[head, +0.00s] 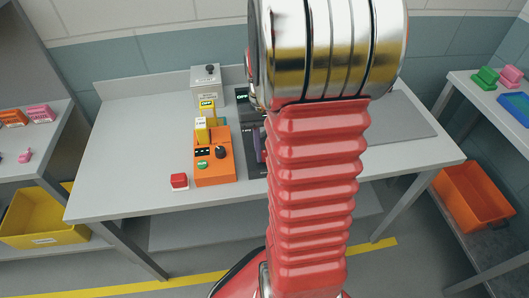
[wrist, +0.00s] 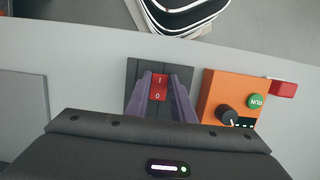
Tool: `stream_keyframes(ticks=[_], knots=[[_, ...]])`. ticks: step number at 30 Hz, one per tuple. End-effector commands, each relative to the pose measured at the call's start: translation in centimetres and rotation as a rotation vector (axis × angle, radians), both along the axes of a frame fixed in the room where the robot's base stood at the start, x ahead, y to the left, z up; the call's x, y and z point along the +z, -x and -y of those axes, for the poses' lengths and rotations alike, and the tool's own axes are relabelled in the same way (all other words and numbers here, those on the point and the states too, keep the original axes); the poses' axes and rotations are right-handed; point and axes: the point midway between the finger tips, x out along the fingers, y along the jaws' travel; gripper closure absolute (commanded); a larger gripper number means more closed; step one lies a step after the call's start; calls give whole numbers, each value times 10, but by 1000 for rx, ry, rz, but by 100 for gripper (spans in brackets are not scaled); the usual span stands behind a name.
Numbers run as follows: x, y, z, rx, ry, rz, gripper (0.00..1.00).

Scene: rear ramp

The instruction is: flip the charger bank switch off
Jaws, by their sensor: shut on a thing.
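The charger bank switch (wrist: 158,89) is a red rocker marked I and 0 in the wrist view. It sits on a dark panel (wrist: 133,78), which also shows in the head view (head: 246,134), partly behind my arm. My gripper (wrist: 160,84) has its purple fingers on either side of the red rocker and is shut on it. The dark gripper body covers the lower part of the wrist view. In the head view only a sliver of purple finger (head: 259,146) shows, and the switch is hidden behind my arm.
An orange box (head: 214,172) with a black knob and green button stands beside the panel, with a red block (head: 179,181) next to it. A grey box (head: 207,86) stands behind. The left of the grey bench (head: 130,140) is clear; a flat grey plate (head: 400,118) lies right.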

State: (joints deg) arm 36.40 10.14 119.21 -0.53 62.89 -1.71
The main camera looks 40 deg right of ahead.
Motion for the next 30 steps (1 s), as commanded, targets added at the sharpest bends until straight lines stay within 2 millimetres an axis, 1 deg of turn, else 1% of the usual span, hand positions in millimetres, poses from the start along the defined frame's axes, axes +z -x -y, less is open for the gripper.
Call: stream_keyframes(ticks=[1,14,15,21,23,30], knots=[[0,-3,-1,-1,-13,-10,100],[2,-4,-1,-1,-29,-34,100],[2,-4,-1,-1,-29,-34,77],[1,-3,0,0,-27,-35,63],[1,-3,0,0,-28,-35,59],[1,-2,0,1,-27,-36,59]])
